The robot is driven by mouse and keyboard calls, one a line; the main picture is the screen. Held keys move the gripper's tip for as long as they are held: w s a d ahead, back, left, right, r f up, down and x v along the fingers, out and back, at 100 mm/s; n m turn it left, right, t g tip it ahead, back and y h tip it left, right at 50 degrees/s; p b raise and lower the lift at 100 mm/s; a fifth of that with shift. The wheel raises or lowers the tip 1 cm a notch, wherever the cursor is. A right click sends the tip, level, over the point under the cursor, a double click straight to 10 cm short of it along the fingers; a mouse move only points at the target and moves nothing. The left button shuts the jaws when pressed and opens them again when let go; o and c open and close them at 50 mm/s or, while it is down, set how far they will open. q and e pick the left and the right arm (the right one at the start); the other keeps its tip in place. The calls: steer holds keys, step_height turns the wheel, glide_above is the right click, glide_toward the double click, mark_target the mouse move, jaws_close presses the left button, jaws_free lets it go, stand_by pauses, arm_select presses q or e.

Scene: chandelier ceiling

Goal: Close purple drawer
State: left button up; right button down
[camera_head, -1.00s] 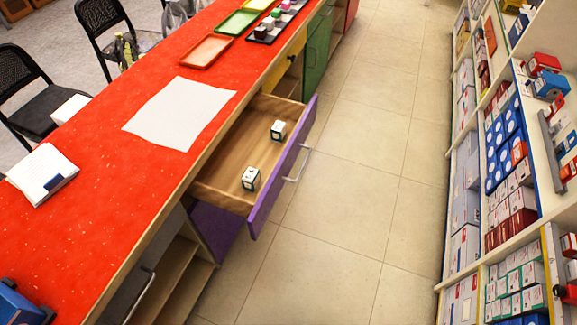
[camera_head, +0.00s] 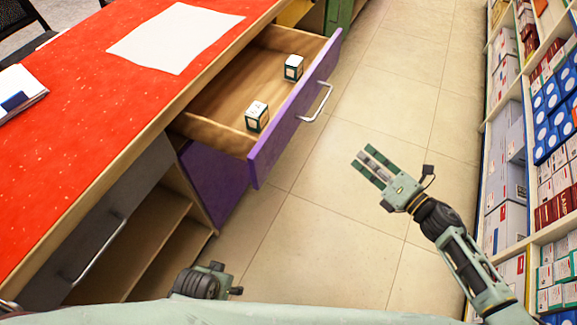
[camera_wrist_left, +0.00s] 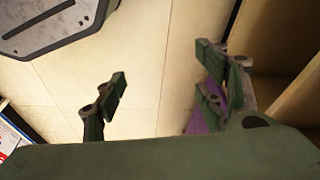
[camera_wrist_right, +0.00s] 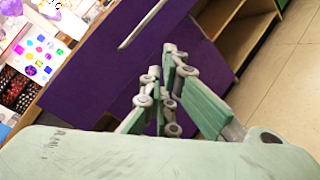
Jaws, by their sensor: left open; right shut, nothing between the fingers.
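The purple drawer (camera_head: 292,108) stands pulled out from under the red counter. Its purple front carries a silver handle (camera_head: 322,103), and two small white boxes (camera_head: 257,115) (camera_head: 293,67) lie inside on the wooden bottom. My right gripper (camera_head: 366,162) is shut and empty over the floor, to the right of the drawer front and apart from it. In the right wrist view its fingers (camera_wrist_right: 170,80) show in front of a purple panel. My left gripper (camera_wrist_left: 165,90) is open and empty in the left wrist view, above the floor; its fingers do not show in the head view.
The red counter (camera_head: 95,120) runs along the left with a white sheet (camera_head: 175,37) on it. A grey drawer (camera_head: 100,225) and open shelves (camera_head: 165,235) lie below. Stocked shelving (camera_head: 510,170) lines the right. The tiled aisle (camera_head: 400,100) between is clear.

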steer(key=s+a+r+n+g+y+b, duration=0.3)
steer(key=a+n+y+b, duration=0.15)
steer(key=n, duration=0.45)
steer(key=n+g, duration=0.3)
steer(key=n, duration=0.4)
glide_toward(278, 143)
steer(key=shift+y, duration=0.35)
steer(key=x, duration=0.6)
steer(key=shift+a+f, duration=0.1)
arm_select(q)
steer(key=shift+w+f, duration=0.3)
steer(key=shift+w, duration=0.35)
arm_select(e)
steer(key=shift+w+a, duration=0.25)
steer(key=shift+a, duration=0.1)
